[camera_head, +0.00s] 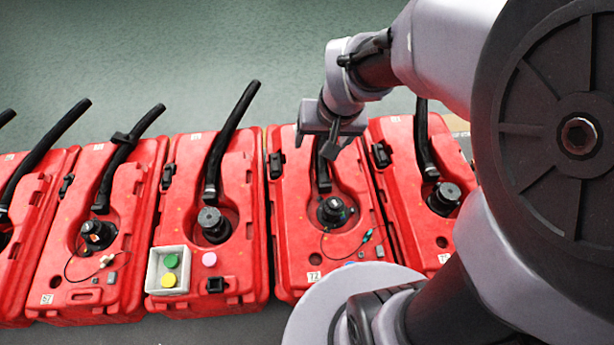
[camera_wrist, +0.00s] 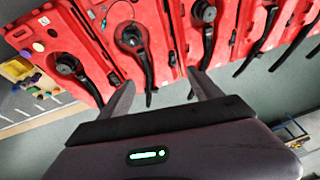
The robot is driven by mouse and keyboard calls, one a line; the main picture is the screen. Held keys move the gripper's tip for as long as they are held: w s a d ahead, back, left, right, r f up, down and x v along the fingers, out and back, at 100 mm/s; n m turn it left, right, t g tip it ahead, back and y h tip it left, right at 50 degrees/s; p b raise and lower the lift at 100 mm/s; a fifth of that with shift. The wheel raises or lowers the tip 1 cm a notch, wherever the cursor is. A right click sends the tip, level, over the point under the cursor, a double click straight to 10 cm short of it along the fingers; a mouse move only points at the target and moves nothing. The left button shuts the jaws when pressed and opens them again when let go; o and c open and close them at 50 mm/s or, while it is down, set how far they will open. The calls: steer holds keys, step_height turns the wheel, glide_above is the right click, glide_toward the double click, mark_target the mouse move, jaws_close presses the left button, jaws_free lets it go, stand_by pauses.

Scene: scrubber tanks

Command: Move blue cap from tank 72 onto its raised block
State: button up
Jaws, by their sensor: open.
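Tank 72 (camera_head: 288,235) is a red tank with a black hose and a round dark fitting in its recess; its label shows at the front. My gripper (camera_head: 317,141) is open and empty, above the back of tank 72 near the hose, well away from the cap. In the wrist view my gripper (camera_wrist: 161,85) shows its two spread fingers, with tank 72 (camera_wrist: 158,28) beyond; the cap is not clear there.
Similar red tanks stand close on both sides. Upright hoses rise behind. The green floor behind is clear.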

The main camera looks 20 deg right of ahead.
steer(key=s+a+r+t+y, duration=0.1)
steer(key=s+a+r, duration=0.3)
steer(key=s, duration=0.3)
steer(key=s+a+r, duration=0.4)
steer(key=s+r, duration=0.1)
steer(key=s, duration=0.2)
steer(key=shift+a+r+m+t+y, duration=0.15)
steer(key=shift+r+m+t+y, duration=0.05)
steer(key=shift+m+t+y, duration=0.2)
steer(key=shift+f+b, duration=0.25)
steer(key=shift+b, duration=0.05)
